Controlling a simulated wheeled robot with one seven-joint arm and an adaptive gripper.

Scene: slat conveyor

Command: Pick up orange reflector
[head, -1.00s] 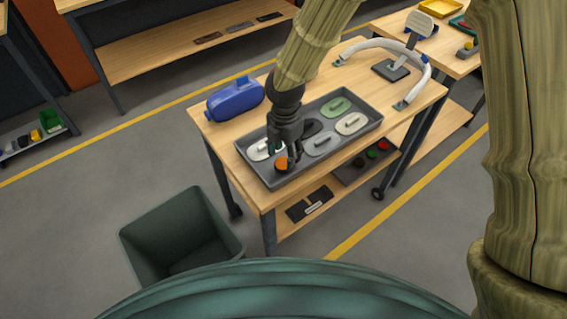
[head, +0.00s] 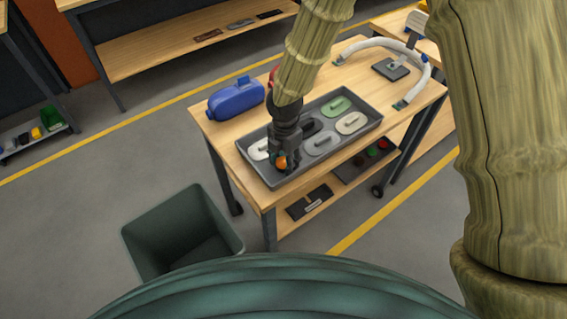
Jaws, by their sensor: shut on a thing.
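The orange reflector (head: 281,161) is a small round orange piece at the near left part of the grey tray (head: 286,181). My gripper (head: 283,163) points down over that part of the tray and is shut on the reflector. The fingers partly cover the reflector. I cannot tell whether it touches the tray floor or hangs just above it.
The tray also holds a green piece (head: 336,106), several pale or grey oval pieces (head: 351,123) and a dark one. A blue container (head: 236,99) stands left of the tray on the wooden table. A green bin (head: 181,232) stands on the floor.

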